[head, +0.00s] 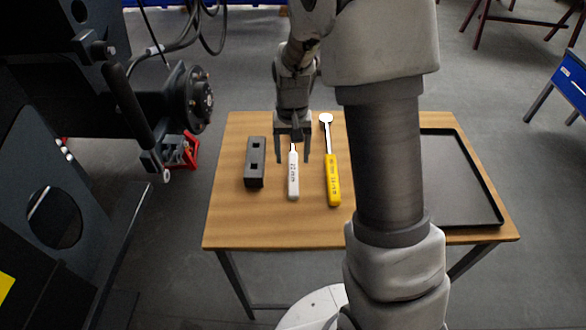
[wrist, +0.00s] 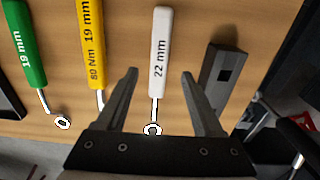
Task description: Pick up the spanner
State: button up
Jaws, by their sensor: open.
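My gripper (head: 293,158) is open and empty over the head end of this spanner. In the wrist view my gripper's fingers (wrist: 160,75) are on either side of the white spanner, with a gap on both sides. A green-handled spanner (wrist: 22,45) lies farther left in the wrist view; in the head view my arm hides it.
A yellow-handled wrench marked 80 Nm 19 mm (head: 332,180) lies beside the white spanner. A dark block with holes (head: 254,165) lies on its other side. A black tray (head: 485,185) is at the table's right. The dark harvester chassis (head: 60,190) stands left of the table.

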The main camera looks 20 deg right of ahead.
aim_at(293, 171)
jog(key=f, duration=0.3)
jog(key=f+b, duration=0.1)
jog(key=f, duration=0.1)
jog(key=shift+s+f, duration=0.1)
jog(key=shift+s, duration=0.15)
grip_shut()
dwell(1.2)
